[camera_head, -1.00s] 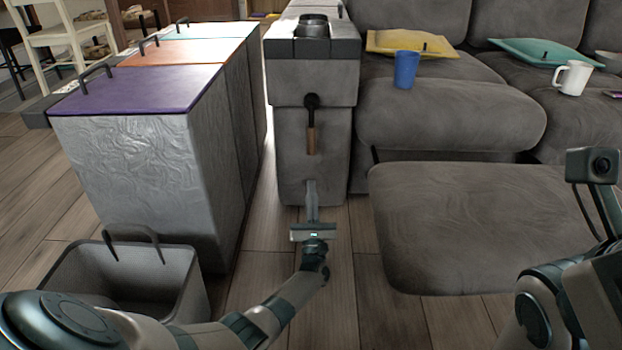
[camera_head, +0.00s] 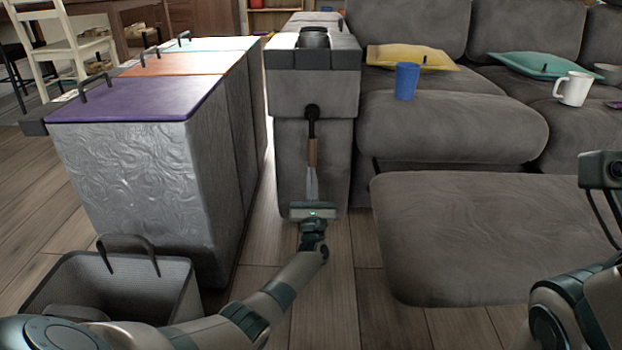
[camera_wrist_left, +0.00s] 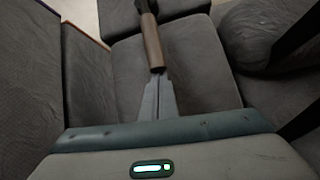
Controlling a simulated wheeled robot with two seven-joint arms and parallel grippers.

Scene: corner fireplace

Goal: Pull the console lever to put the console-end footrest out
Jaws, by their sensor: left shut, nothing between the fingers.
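The console lever hangs down the front face of the grey console (camera_head: 285,150). It has a dark pivot and stem and a brown wooden handle (camera_head: 312,152), also seen in the left wrist view (camera_wrist_left: 152,45). My left gripper (camera_head: 312,171) is shut and empty, pointing at the handle's lower end. Its tips (camera_wrist_left: 158,77) overlap or nearly meet the handle's end; I cannot tell whether they touch. A grey footrest pad (camera_head: 480,235) extends low in front of the console-end seat (camera_head: 450,125). My right gripper is not in view.
A purple-lidded silver bin (camera_head: 130,180) stands left of the console, with a narrow floor gap between. An open basket (camera_head: 110,290) is at lower left. A blue cup (camera_head: 406,82) and white mug (camera_head: 574,90) sit on the sofa.

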